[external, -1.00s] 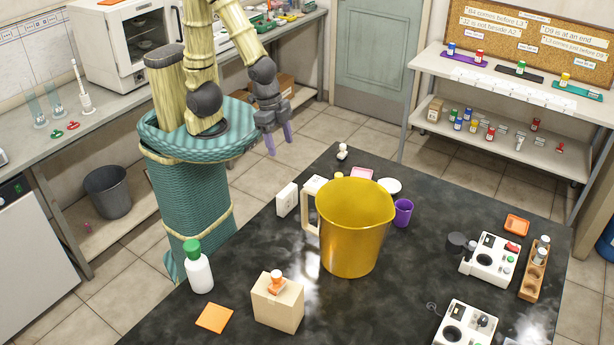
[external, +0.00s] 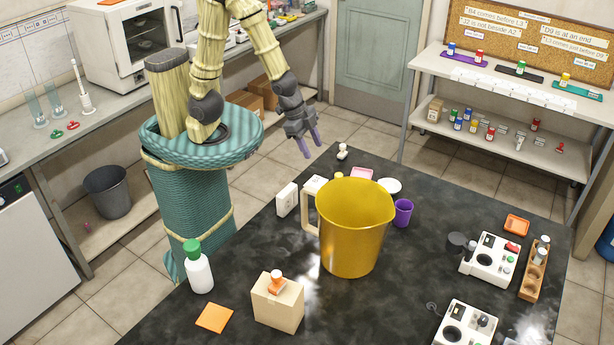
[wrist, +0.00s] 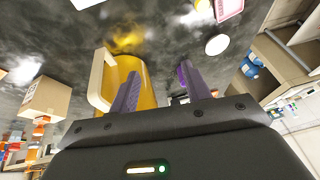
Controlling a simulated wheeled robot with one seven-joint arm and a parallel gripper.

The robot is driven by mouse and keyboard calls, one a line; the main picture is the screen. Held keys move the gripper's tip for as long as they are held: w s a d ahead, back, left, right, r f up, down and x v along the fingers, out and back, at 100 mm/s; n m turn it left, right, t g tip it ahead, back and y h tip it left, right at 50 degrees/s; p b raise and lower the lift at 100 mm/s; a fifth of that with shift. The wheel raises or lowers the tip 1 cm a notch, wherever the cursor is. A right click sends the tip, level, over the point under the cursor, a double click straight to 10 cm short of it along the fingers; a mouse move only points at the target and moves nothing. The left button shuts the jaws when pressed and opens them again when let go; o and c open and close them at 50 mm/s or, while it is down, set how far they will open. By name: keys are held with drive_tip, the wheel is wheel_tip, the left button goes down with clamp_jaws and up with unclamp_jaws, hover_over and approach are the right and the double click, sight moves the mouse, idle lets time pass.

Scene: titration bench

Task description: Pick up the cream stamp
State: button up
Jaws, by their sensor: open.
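A small cream stamp (external: 342,152) with a rounded knob stands upright near the far corner of the dark table (external: 330,185) in the external view. My gripper (external: 313,149) is open and empty, with its purple fingers apart, to the left of the stamp in the picture and not touching it. Both fingers also show in the wrist view, where my gripper (wrist: 158,69) has nothing between its fingertips. I cannot make out the cream stamp in the wrist view.
A big yellow pitcher (external: 352,235) stands mid-table, beside a white block (external: 287,199) and a purple cup (external: 403,211). A pink tray (external: 362,172) and a white dish (external: 389,186) lie near the stamp. An orange stamp (external: 276,281) sits on a cardboard box (external: 277,308).

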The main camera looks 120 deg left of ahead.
drive_tip(key=a+f+t+b, duration=0.2)
drive_tip(key=a+f+b, duration=0.1)
drive_tip(key=a+f, duration=0.65)
drive_tip(key=s+a+f+t+b, duration=0.2)
drive_tip(key=s+a+f, duration=0.1)
drive_tip(key=s+a, duration=0.1)
drive_tip(key=s+a+f+n+t+y+b, duration=0.1)
drive_tip(key=s+a+f+t+b, duration=0.1)
drive_tip(key=s+a+f, duration=0.1)
drive_tip(key=s+a+f+t+b, duration=0.2)
drive_tip(key=s+a+f+b, duration=0.1)
drive_tip(key=s+a, duration=0.2)
drive_tip(key=shift+a+f+n+t+y, duration=0.3)
drive_tip(key=shift+a+y, duration=0.1)
drive_tip(key=shift+a, duration=0.2)
drive_tip(key=s+n+t+y+b, duration=0.2)
drive_tip(key=s+n+t+y, duration=0.1)
drive_tip(key=s, duration=0.5)
drive_tip(key=shift+s+a+r+t+y+b, duration=0.15)
drive_tip(key=shift+s+a+t+y+b, duration=0.15)
drive_tip(key=shift+s+a+t+b, duration=0.1)
drive_tip(key=p, duration=0.3)
approach(343, 151)
drive_tip(key=w+a+r, duration=0.2)
drive_tip(key=w, duration=0.1)
drive_tip(key=shift+a, duration=0.2)
drive_tip(key=shift+w+a, duration=0.2)
drive_tip(key=shift+w, duration=0.2)
